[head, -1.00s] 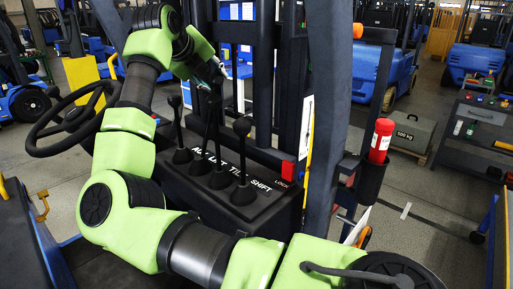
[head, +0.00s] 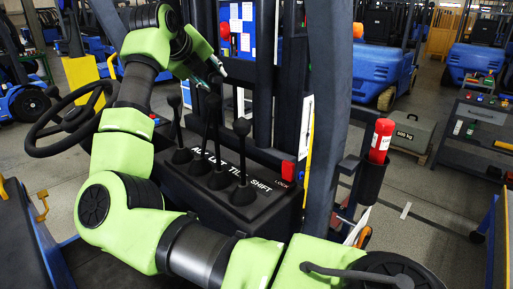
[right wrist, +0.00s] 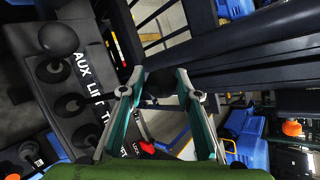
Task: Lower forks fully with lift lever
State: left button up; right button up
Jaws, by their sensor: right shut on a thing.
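The lever console (head: 225,205) carries several black levers, labelled AUX, LIFT, TILT and SHIFT. In the right wrist view my right gripper (right wrist: 161,84) is shut on a dark round knob (right wrist: 160,82), which seems to be the lift lever's. Other lever knobs (head: 241,126) stand free beside it. The dark mast (head: 264,70) rises behind the console, with a crossbar (head: 240,72) between its uprights. The forks are not visible. My left gripper is out of view.
A steering wheel (head: 72,118) is at the left. A red lock button (head: 289,170) is at the console's right end. A thick dark post (head: 325,110) and a red cylinder (head: 380,140) in a holder stand to the right. Blue trucks (head: 470,62) are in the background.

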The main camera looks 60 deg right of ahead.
jog(key=a, duration=0.5)
jog(key=a+r, duration=0.1)
jog(key=a, duration=0.1)
jog(key=shift+w+a, duration=0.3)
jog(key=shift+a, duration=0.1)
jog(key=shift+c, duration=0.4)
jog(key=o, duration=0.9)
jog(key=shift+s+r, duration=0.25)
jog(key=shift+w, duration=0.1)
